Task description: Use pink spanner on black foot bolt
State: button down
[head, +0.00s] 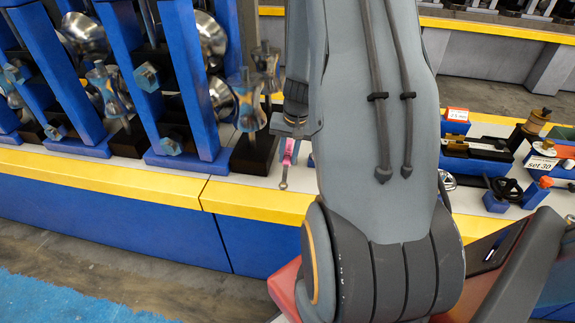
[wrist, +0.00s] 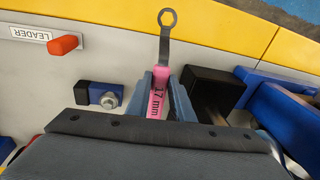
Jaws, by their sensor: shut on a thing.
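My gripper (wrist: 161,92) is shut on the pink spanner (wrist: 157,103), marked "17 mm", with one finger on each side. The spanner's grey shank and open ring end point to the top of the wrist view, above the bench near its yellow edge. In the head view the spanner (head: 289,152) hangs ring end down beside my arm, which hides much of the gripper.
Blue frames (head: 182,80) with metal rollers crowd the bench's left side. In the wrist view a blue and black block with a silver bolt (wrist: 108,99) lies left of the gripper, and an orange-red handle (wrist: 63,45) sits by a "LEADER" label. Small fixtures fill the right side.

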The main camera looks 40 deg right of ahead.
jog(key=shift+r, duration=0.85)
jog(key=s+d+b, duration=0.5)
jog(key=s+d, duration=0.8)
jog(key=s, duration=0.1)
jog(key=shift+s, duration=0.35)
jog(key=shift+f, duration=0.1)
jog(key=c, duration=2.3)
grip_release()
grip_shut()
